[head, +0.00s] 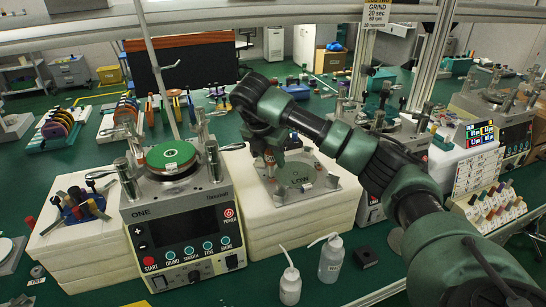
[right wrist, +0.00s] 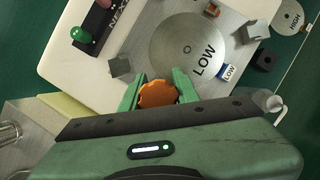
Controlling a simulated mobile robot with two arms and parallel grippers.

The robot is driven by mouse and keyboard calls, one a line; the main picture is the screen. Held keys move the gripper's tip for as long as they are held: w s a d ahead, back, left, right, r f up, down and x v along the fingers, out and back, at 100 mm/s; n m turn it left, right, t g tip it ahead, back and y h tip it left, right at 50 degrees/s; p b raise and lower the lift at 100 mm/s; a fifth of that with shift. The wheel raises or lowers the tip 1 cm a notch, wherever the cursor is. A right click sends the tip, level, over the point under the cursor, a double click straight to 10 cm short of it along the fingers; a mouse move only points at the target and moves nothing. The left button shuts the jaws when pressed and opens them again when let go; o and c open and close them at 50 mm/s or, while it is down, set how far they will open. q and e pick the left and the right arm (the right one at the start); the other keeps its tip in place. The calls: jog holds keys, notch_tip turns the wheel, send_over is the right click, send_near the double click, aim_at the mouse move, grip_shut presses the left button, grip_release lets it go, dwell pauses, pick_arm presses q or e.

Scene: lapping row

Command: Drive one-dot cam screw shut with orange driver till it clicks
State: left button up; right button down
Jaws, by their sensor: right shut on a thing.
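My right gripper (head: 268,151) comes down over the left back part of a metal plate (head: 285,198). It is shut on the orange driver, whose round scalloped handle (right wrist: 157,94) sits between the two green fingers in the right wrist view. The driver's shaft and tip are hidden below the handle, so I cannot tell whether it sits in a screw. The plate carries a round disc marked LOW (right wrist: 187,48) and lies on a white block (head: 268,226). No one-dot mark is readable, and the cam screw cannot be made out. My left gripper is not in view.
A lapping machine labelled ONE (head: 185,228) with a green disc (head: 171,155) stands left of the block. Two white bottles (head: 331,259) stand in front. In the right wrist view, small grey blocks (right wrist: 258,29) stand around the disc, and a HIGH disc (right wrist: 289,17) lies apart.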

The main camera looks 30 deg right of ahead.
jog(key=n+t, duration=0.1)
jog(key=n, duration=0.2)
jog(key=n+y+b, duration=0.1)
jog(key=n, duration=0.2)
jog(key=shift+w+t+y+b, duration=0.1)
jog(key=shift+t+y+b, duration=0.2)
jog(key=shift+t, duration=0.1)
jog(key=n, duration=0.1)
jog(key=n+y, duration=0.1)
jog(key=n, duration=0.2)
jog(key=shift+w+a+t+y, duration=0.1)
jog(key=shift+a+t+y, duration=0.15)
jog(key=shift+t+y, duration=0.05)
jog(key=n+y, duration=0.1)
jog(key=n, duration=0.2)
jog(key=shift+a+r, duration=0.1)
jog(key=shift+a+n+y+p, duration=0.1)
jog(key=shift+n+y+p, duration=0.4)
jog(key=shift+n, duration=0.7)
jog(key=n, duration=0.1)
jog(key=n+y+p, duration=0.1)
jog(key=n, duration=0.2)
jog(key=shift+a+r+n+y, duration=0.1)
jog(key=shift+a+n+y, duration=0.2)
jog(key=shift+y, duration=0.1)
jog(key=shift+n+g+p, duration=0.3)
jog(key=shift+n+g, duration=0.1)
